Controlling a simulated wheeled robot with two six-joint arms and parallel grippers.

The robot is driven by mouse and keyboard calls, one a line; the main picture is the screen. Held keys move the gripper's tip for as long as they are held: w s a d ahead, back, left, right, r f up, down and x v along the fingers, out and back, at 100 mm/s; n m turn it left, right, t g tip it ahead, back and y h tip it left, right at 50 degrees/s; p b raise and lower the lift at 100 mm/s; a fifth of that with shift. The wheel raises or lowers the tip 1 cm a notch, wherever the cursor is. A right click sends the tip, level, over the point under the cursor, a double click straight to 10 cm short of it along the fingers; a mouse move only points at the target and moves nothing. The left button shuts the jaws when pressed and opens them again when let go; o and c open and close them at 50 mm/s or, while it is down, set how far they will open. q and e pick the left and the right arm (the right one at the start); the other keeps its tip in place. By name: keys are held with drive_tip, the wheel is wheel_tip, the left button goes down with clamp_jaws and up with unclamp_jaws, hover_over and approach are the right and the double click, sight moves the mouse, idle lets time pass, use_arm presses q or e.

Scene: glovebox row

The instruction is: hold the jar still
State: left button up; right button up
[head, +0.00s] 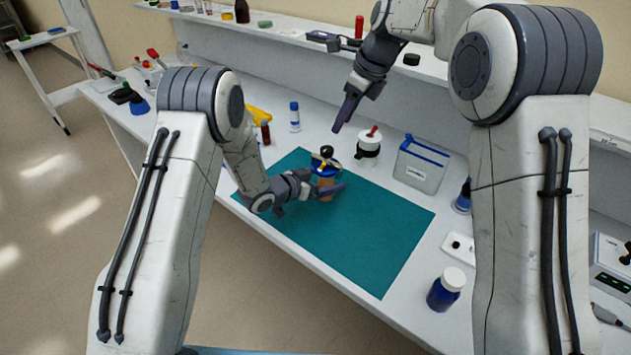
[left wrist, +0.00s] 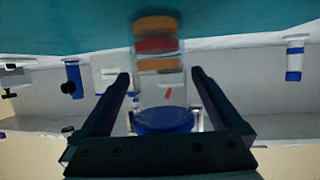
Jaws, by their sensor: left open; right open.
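The jar (head: 326,188) stands on the teal mat, partly hidden by my left gripper in the head view. In the left wrist view the clear jar (left wrist: 160,88) appears upside down, with orange and red bands and a blue lid (left wrist: 163,121). My left gripper (head: 322,184) is low over the mat. In the left wrist view its open fingers (left wrist: 160,76) lie on either side of the jar, with a visible gap at each side. My right gripper (head: 343,120) is open and empty, raised behind the mat, away from the jar.
The teal mat (head: 375,235) is bare at its front right. Behind it stand a white pot with a black band (head: 368,150) and a grey box with a blue edge (head: 421,165). A blue bottle (head: 446,289) stands right of the mat. A blue-and-white tube (head: 295,117) is behind left.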

use_arm(q)
drive_tip(key=shift+w+d+f, duration=0.15)
drive_tip(key=shift+w+d, duration=0.05)
drive_tip(key=shift+d, duration=0.1)
clamp_jaws()
idle(0.9)
